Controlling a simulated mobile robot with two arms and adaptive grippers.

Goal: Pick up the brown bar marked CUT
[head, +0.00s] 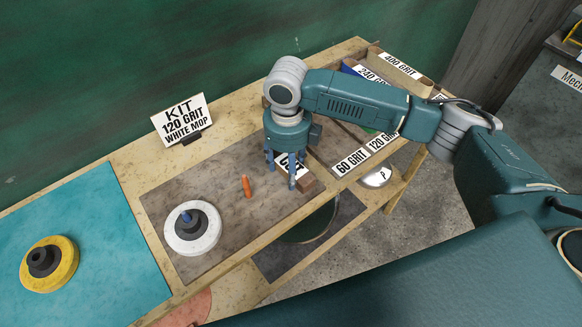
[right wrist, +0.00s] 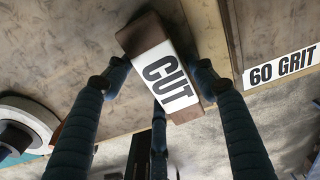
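The brown bar marked CUT (head: 304,186) lies on the grey-brown mat near the table's front edge. In the right wrist view the bar (right wrist: 170,78) sits at a slant with its white CUT label facing the camera. My right gripper (head: 284,174) points down over the bar, its fingers around it and partly covering it in the head view. In the right wrist view the fingers of the right gripper (right wrist: 162,82) are spread on either side of the bar. They look open, with contact hard to judge. My left gripper is not in view.
An orange piece (head: 246,186) and a white mop wheel (head: 192,228) are left of the bar. A yellow wheel (head: 48,263) sits on the teal mat (head: 110,250). A kit sign (head: 180,120) stands behind. Grit-labelled bins (head: 400,62) are at the right, beside my arm.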

